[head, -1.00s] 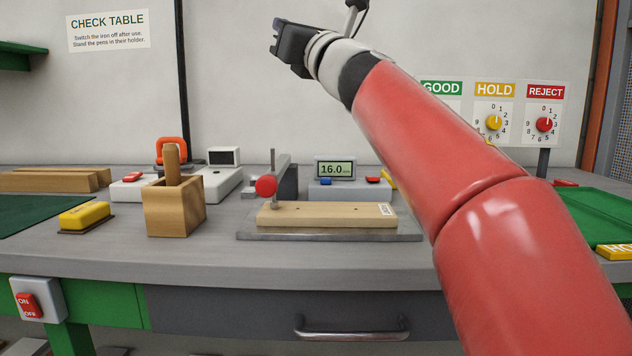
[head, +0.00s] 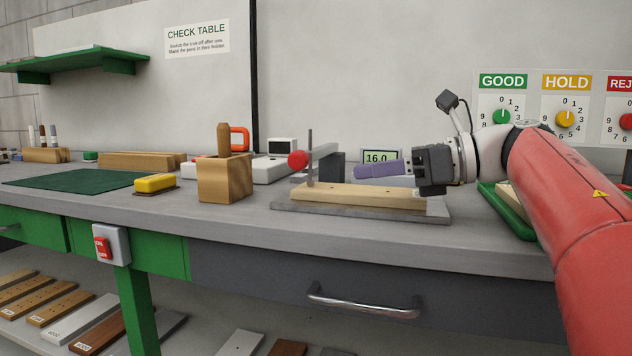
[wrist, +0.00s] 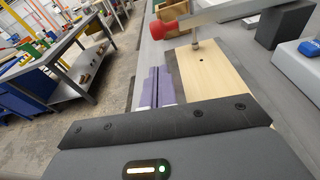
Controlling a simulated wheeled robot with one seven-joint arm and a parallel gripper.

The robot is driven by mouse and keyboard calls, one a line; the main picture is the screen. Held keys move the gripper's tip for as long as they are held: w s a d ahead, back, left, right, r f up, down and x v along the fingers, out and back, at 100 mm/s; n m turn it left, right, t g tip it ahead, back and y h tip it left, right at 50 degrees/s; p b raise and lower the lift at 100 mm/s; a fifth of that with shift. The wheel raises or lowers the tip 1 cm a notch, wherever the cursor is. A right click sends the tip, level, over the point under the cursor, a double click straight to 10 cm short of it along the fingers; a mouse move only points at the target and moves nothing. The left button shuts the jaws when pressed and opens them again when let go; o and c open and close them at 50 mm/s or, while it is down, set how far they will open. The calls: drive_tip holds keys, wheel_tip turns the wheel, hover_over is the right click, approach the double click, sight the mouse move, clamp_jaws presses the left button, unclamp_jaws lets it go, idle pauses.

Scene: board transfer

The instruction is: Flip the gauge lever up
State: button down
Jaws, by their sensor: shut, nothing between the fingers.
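The gauge lever is a grey arm with a red ball knob (head: 298,159) in the head view. It lies about level over the left part of a pale wooden board (head: 350,195). In the wrist view the red knob (wrist: 165,28) and the lever's grey bar (wrist: 232,10) are at the top, with the probe tip at the board. My gripper (head: 357,171) has purple fingers pressed together, with nothing between them. It points left above the board, to the right of the red knob and apart from it in the picture. The fingers also show in the wrist view (wrist: 156,88).
The board lies on a grey metal plate (head: 430,213). A display reading 16.0 (head: 380,156) stands behind. A green tray (head: 510,212) is right, partly behind my arm.

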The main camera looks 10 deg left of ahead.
drive_tip(key=a, duration=0.3)
drive_tip(key=a+f, duration=0.1)
drive_tip(key=a, duration=0.6)
drive_tip(key=shift+w+f, duration=0.35)
drive_tip(key=shift+d, duration=0.1)
